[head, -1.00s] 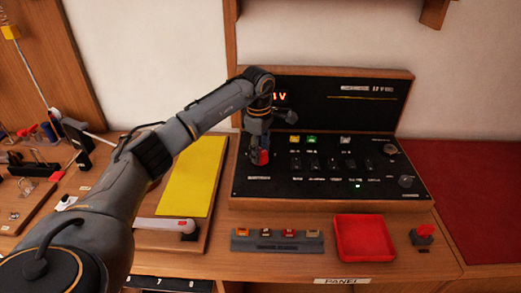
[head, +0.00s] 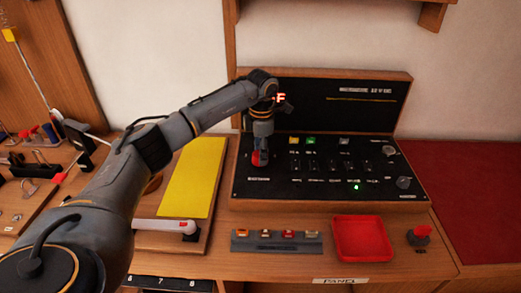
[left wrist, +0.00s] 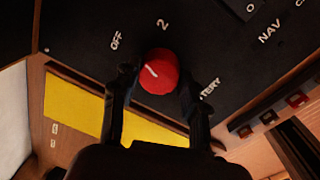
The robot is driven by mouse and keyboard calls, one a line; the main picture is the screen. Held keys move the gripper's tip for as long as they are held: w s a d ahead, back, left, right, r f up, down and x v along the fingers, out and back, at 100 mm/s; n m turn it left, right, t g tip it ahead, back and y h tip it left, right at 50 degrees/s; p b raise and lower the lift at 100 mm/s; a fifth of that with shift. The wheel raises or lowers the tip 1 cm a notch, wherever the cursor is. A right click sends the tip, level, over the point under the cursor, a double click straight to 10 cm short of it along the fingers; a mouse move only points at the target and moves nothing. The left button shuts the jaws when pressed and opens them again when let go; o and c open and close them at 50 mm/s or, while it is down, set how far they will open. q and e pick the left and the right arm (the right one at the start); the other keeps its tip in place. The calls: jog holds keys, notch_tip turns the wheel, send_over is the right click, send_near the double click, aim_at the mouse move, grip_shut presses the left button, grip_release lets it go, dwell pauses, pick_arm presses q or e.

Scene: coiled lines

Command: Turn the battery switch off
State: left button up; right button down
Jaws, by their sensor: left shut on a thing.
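The battery switch is a round red knob (left wrist: 161,80) on the black panel; it also shows in the head view (head: 259,158), partly covered by my gripper. The knob has a short white mark on its left half in the left wrist view, on the side nearer the OFF label (left wrist: 116,40). A 2 label (left wrist: 163,23) is above the knob, and the BATTERY label is partly hidden by a finger. My left gripper (left wrist: 157,78) is shut on the knob, with one finger on each side. It points down at the panel in the head view (head: 260,150). My right gripper is out of view.
Rows of small switches (head: 312,166) and a lit green lamp (head: 356,187) are right of the knob. A fuse strip (head: 276,246), a red tray (head: 361,239) and a red button (head: 420,235) stand in front. A yellow sheet (head: 193,177) lies left.

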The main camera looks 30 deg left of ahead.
pick_arm(q)
jog(key=shift+n, duration=1.6)
jog(key=o, duration=1.2)
jog(key=shift+c, duration=0.2)
notch_tip(320, 180, up, 12)
jog(key=shift+d, duration=0.35)
jog(key=shift+s+f, duration=0.15)
